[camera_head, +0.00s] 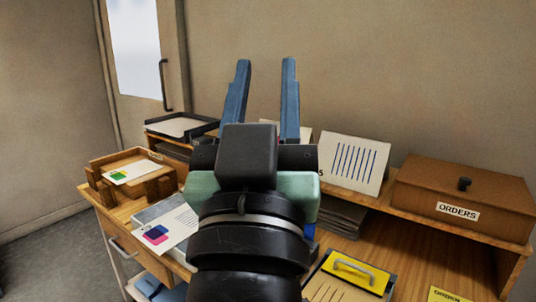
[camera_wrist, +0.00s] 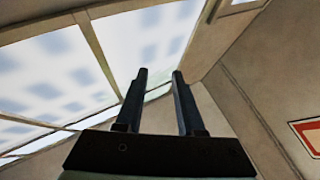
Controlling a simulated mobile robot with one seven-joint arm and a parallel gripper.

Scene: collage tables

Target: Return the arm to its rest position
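My gripper (camera_head: 264,85) is raised in the middle of the head view, above the table, with its two blue fingers pointing up. The fingers stand apart with nothing between them. In the wrist view my gripper (camera_wrist: 158,76) is also open and empty, with windows and a wall behind it. My black wrist and arm links fill the lower middle of the head view and hide part of the table.
A wooden table carries a brown ORDERS box (camera_head: 464,195) on a raised shelf at right, a striped card (camera_head: 354,163), a wooden tray (camera_head: 105,162) at left and a black tray (camera_head: 181,126) at back. A yellow-topped tool (camera_head: 350,273) lies in front.

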